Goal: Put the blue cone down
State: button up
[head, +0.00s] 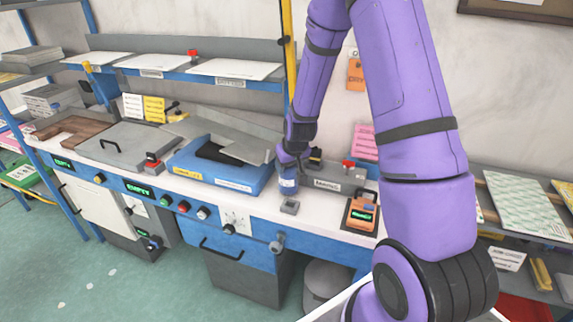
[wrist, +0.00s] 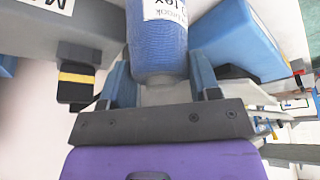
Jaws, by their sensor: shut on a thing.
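The blue cone (head: 288,187), a thread spool with a white label, is at the front of the workbench, just left of the grey machine block. In the wrist view the blue cone (wrist: 158,48) fills the top middle, its label partly cut off by the frame edge. My gripper (wrist: 160,82) is shut on it, with a blue finger on each side. In the head view my gripper (head: 288,165) is at the cone's top and points down. I cannot tell whether the cone's base touches the bench.
A labelled grey block (head: 328,180) stands close to the cone's right. A blue machine with a grey top (head: 218,182) is on its left. A small grey fitting (head: 290,207) lies in front, and an orange device (head: 361,213) is to the right. A yellow post (head: 287,50) rises behind.

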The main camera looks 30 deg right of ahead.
jog(key=shift+f, duration=0.6)
jog(key=o, duration=1)
jog(key=shift+f, duration=0.1)
